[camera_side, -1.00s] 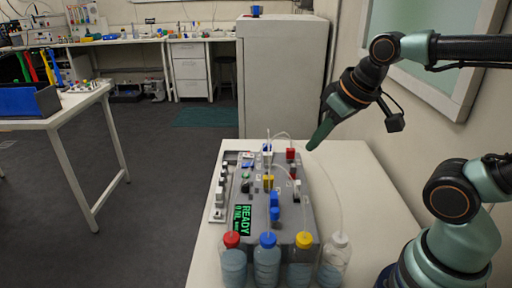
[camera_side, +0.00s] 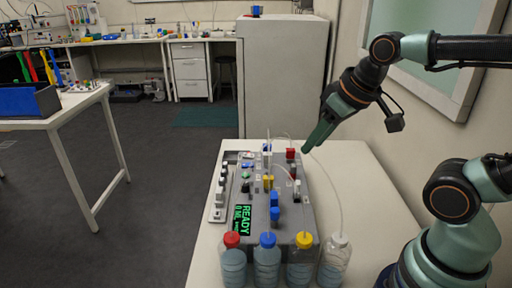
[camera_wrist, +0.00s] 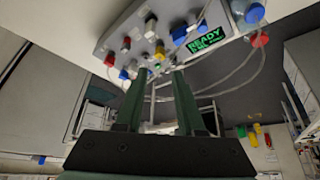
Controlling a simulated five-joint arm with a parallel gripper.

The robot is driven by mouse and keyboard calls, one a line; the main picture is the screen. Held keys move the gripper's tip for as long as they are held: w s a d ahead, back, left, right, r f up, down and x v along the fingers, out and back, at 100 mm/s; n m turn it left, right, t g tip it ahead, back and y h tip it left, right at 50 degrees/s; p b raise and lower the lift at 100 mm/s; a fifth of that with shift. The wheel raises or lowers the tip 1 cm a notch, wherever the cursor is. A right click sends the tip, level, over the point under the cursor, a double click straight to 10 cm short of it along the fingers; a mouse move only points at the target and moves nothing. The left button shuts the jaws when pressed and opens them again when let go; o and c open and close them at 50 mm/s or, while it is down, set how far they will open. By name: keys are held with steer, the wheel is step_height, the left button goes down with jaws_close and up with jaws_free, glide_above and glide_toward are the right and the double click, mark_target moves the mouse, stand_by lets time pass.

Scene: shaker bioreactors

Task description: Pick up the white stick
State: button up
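I cannot pick out a separate white stick with certainty. A thin, pale upright piece (camera_side: 267,157) stands near the back of the grey bioreactor unit (camera_side: 291,224) in the side view. Several small white pieces (camera_side: 220,193) stand in a strip along the unit's left side. My gripper (camera_side: 306,149) points down-left above the back right corner of the unit, near the red block (camera_side: 290,153). In the wrist view my gripper (camera_wrist: 158,72) has its two green fingers spread apart, with nothing held between them. The unit's panel (camera_wrist: 165,25) lies beyond the fingertips.
Bottles with red (camera_side: 232,240), blue (camera_side: 267,240), yellow (camera_side: 304,240) and white (camera_side: 339,240) caps stand along the unit's front. Thin tubes loop over the unit. The white table (camera_side: 365,180) is bare to the right. A grey cabinet (camera_side: 280,80) stands behind.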

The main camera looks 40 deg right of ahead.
steer(key=shift+o, duration=0.9)
steer(key=shift+w, duration=0.1)
steer(key=n+g, duration=0.6)
steer(key=n, duration=0.3)
glide_toward(299, 182)
steer(key=f, duration=0.2)
steer(key=s+f, duration=0.1)
steer(key=f, duration=0.1)
steer(key=shift+f, duration=0.4)
steer(key=shift+w+f, duration=0.15)
steer(key=shift+f, duration=1.35)
steer(key=shift+w+f, duration=0.2)
steer(key=shift+f, duration=1.3)
jaws_close()
